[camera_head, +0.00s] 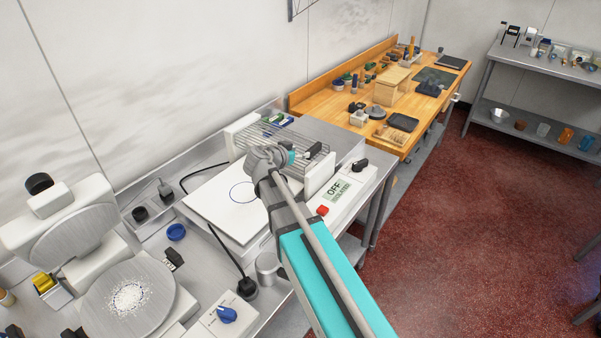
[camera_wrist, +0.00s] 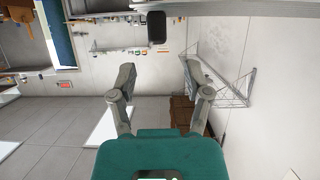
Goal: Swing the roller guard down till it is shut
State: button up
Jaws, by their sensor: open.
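The roller guard (camera_head: 258,133) is a grille of thin metal bars between the white end housings of the dough machine, in the head view. Its near right part is partly hidden by my arm and gripper, and I cannot tell its exact angle. My gripper (camera_head: 313,151) is over the right part of the grille, fingers pointing right; I cannot tell whether it touches the bars. In the wrist view my gripper (camera_wrist: 158,82) has its two grey fingers spread apart with nothing between them. The guard is not identifiable there.
The machine's white bed (camera_head: 215,205) lies left of my arm. Its front panel has a red button (camera_head: 322,210), a black knob (camera_head: 360,165) and an OFF sign (camera_head: 338,188). A cluttered wooden bench (camera_head: 335,102) is behind; red floor (camera_head: 470,230) is clear.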

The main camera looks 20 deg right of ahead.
jog(key=shift+p+v, duration=0.9)
jog(key=shift+v, duration=1.65)
jog(key=s+f+n+g+y, duration=0.2)
jog(key=s+f, duration=0.2)
jog(key=s+f+n+g+y+b, duration=0.1)
jog(key=s+f+n+g+y, duration=0.1)
jog(key=s, duration=0.3)
jog(key=s+f+n+g+y, duration=0.2)
jog(key=s+f+y, duration=0.1)
jog(key=s+f, duration=0.1)
jog(key=shift+s+d+f+n, duration=0.1)
jog(key=shift+f+n, duration=0.05)
jog(key=shift+f, duration=0.25)
jog(key=shift+s+d+f+n, duration=0.1)
jog(key=shift+d+f+n, duration=0.05)
jog(key=shift+f, duration=0.3)
jog(key=s+a+f+n+g+y+b, duration=0.1)
jog(key=s+a+n+y, duration=0.2)
jog(key=s+n+y, duration=0.1)
jog(key=shift+s+a+f+g, duration=0.2)
jog(key=shift+s+f+g, duration=0.2)
jog(key=shift+s, duration=0.1)
